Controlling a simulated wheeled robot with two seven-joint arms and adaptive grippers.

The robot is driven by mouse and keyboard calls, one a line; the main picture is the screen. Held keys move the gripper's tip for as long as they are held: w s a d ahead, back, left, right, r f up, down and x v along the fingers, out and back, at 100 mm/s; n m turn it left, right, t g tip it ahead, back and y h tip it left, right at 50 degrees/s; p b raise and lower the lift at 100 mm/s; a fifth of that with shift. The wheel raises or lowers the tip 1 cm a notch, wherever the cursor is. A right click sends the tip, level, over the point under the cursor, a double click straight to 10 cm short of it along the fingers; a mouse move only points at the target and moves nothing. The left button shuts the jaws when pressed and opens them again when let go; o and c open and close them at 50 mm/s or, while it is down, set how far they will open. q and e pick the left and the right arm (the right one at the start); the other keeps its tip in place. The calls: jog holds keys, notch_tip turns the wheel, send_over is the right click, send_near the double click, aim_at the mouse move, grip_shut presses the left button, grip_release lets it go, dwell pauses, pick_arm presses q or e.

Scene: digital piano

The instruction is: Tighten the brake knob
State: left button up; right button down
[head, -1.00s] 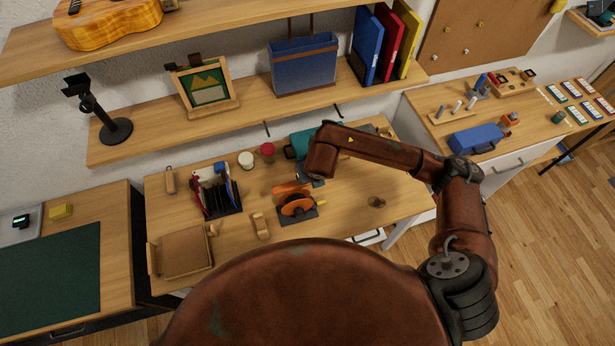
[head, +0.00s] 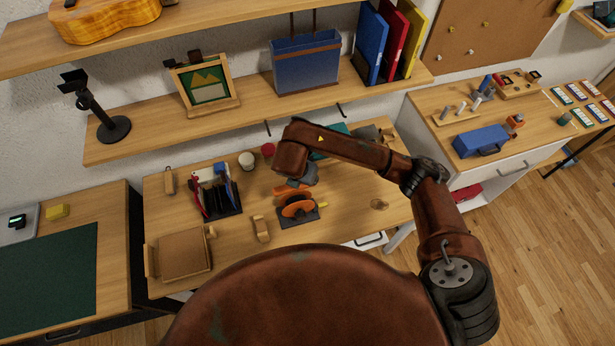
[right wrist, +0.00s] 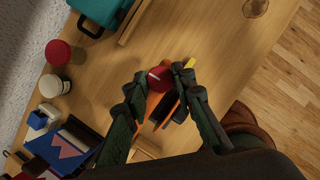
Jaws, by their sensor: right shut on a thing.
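The orange device (head: 298,207) stands on a dark base on the wooden desk, with a yellow handle (head: 323,205) at its right. In the right wrist view, the red brake knob (right wrist: 159,77) with a pale mark sits above the orange part (right wrist: 154,106), beside the yellow handle (right wrist: 189,64). My right gripper (right wrist: 163,82) is shut on the knob, with a fingertip at either side. In the head view, this gripper (head: 303,174) is just behind and above the device, partly hidden by my forearm, and the knob cannot be made out. My left gripper is not in view.
A black rack (head: 218,196) stands left of the device, and a small wooden item (head: 261,229) lies in front. A white jar (head: 246,161), a red-topped jar (head: 268,150) and a teal case (right wrist: 103,10) stand behind. The desk's right side is mostly clear. A shelf hangs above.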

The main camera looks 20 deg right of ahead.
jog(key=shift+m, duration=0.3)
jog(key=shift+f, duration=0.1)
jog(key=c, duration=1.6)
grip_release()
jog(key=v, duration=1.2)
jog(key=shift+w+a, duration=0.1)
